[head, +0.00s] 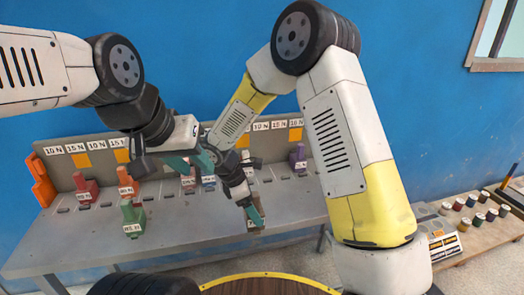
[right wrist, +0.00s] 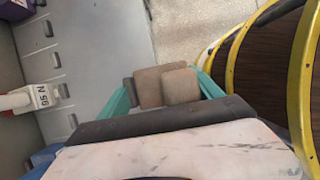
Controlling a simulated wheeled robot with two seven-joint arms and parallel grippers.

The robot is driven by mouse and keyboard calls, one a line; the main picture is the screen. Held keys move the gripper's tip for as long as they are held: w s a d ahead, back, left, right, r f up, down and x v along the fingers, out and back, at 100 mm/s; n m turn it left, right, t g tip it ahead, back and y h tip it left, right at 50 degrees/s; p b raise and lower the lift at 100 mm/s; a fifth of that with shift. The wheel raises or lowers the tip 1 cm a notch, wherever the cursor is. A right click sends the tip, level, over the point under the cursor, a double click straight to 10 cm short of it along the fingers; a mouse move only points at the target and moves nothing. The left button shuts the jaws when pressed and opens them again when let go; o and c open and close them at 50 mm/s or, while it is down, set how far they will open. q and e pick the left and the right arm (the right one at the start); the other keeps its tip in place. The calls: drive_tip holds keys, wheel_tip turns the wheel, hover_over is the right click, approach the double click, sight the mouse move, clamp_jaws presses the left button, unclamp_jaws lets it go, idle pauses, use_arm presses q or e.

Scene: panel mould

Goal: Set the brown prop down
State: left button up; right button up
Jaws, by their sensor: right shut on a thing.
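The brown prop (right wrist: 162,87) is a pair of brown blocks with rounded corners, held between the teal fingers of my right gripper (right wrist: 168,95) in the right wrist view. In the head view my right gripper (head: 254,214) is over the front edge of the grey bench (head: 200,222), with a brown piece of the prop (head: 256,228) just showing under it. I cannot tell whether the prop touches the bench.
Red clamp-like props (head: 87,192) and a green one (head: 132,218) stand at the bench's left, a purple one (head: 297,157) at the back right. Labels line the back panel (head: 70,172). A wooden side table (head: 480,235) with several jars is at right. Bench room lies right of my right gripper.

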drive_tip(key=w+d+m+g+y, duration=0.1)
drive_tip(key=d+m+g+y, duration=0.1)
drive_tip(key=d+m, duration=0.7)
drive_tip(key=w+d+f+m+g+y, duration=0.1)
drive_tip(key=w+d+m+g+y, duration=0.1)
drive_tip(key=d+m, duration=0.8)
drive_tip(key=shift+d+m+g, duration=0.2)
drive_tip(key=shift+m+g, duration=0.6)
drive_tip(key=shift+m, duration=0.2)
